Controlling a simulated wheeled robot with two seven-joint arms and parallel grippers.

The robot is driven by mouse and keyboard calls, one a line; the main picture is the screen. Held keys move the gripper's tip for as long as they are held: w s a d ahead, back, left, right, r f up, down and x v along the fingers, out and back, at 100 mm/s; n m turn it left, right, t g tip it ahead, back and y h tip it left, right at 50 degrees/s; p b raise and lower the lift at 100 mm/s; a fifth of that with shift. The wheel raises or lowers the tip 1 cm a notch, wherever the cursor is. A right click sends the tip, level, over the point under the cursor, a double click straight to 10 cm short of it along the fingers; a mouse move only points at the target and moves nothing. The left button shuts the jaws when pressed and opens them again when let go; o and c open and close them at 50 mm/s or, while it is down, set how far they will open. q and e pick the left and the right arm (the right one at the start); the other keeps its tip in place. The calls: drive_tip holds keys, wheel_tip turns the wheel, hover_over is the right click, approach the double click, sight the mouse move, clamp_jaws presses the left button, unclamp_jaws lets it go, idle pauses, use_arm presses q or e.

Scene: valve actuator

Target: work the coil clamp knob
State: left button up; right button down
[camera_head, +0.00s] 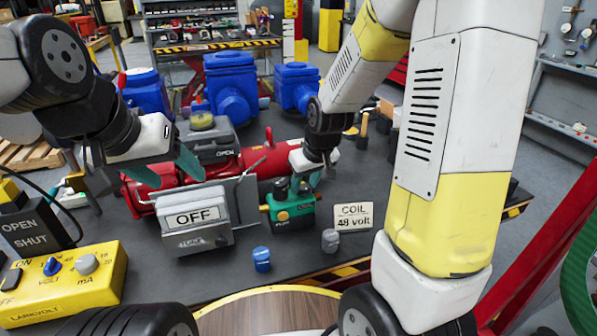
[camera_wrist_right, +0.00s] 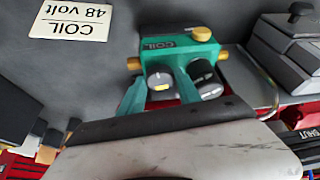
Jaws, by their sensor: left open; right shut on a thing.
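The green coil block (camera_head: 290,212) with brass fittings stands on the dark table, right of the grey OFF box. It also shows in the right wrist view (camera_wrist_right: 182,50), with two dark round knobs on its near side. My right gripper (camera_head: 308,180) reaches down to the block from above. The other dark knob (camera_wrist_right: 204,72) is just outside the right finger. My left gripper (camera_head: 185,160) is open and empty above the red cylinder.
The grey OFF box (camera_head: 196,216) stands left of the coil block. A COIL 48 volt card (camera_head: 353,216), a blue knob (camera_head: 262,259) and a grey knob (camera_head: 330,240) are nearby. A yellow control box (camera_head: 80,275) is at front left. The red cylinder (camera_head: 262,160) lies behind.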

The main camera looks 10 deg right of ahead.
drive_tip(key=shift+a+m+h, duration=0.15)
drive_tip(key=shift+m+h, duration=0.55)
drive_tip(key=shift+m, duration=1)
drive_tip(key=c, duration=0.8)
unclamp_jaws()
drive_tip(key=shift+c, duration=0.2)
